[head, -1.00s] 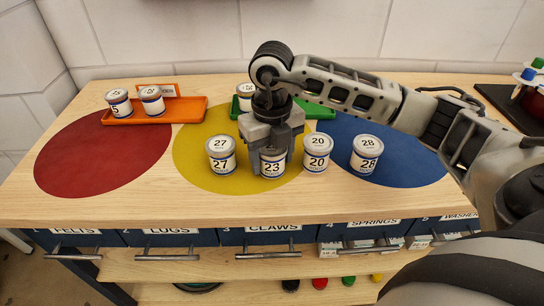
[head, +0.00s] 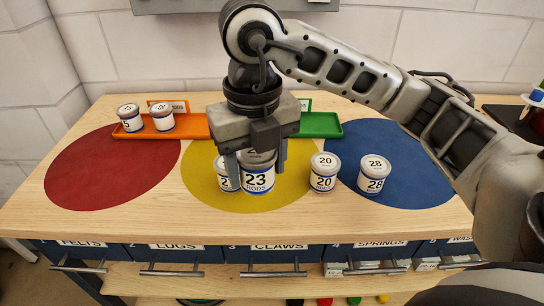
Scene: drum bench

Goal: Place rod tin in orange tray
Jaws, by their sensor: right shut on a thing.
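The rod tin (head: 258,183), white with a blue band and marked 23 RODS, is between the fingers of my right gripper (head: 257,170). The gripper is shut on it and holds it upright, apparently just above the yellow circle. The orange tray (head: 190,127) lies at the back left, to the left of and behind the held tin. Two tins (head: 129,118) stand in its left part; its right end meets the gripper's outline. My left gripper is not in view.
Tin 27 (head: 225,182) is partly hidden behind the held tin. Tin 20 (head: 324,173) and tin 28 (head: 374,175) stand to the right. A green tray (head: 322,126) is partly hidden behind my gripper. The red circle (head: 112,170) is clear.

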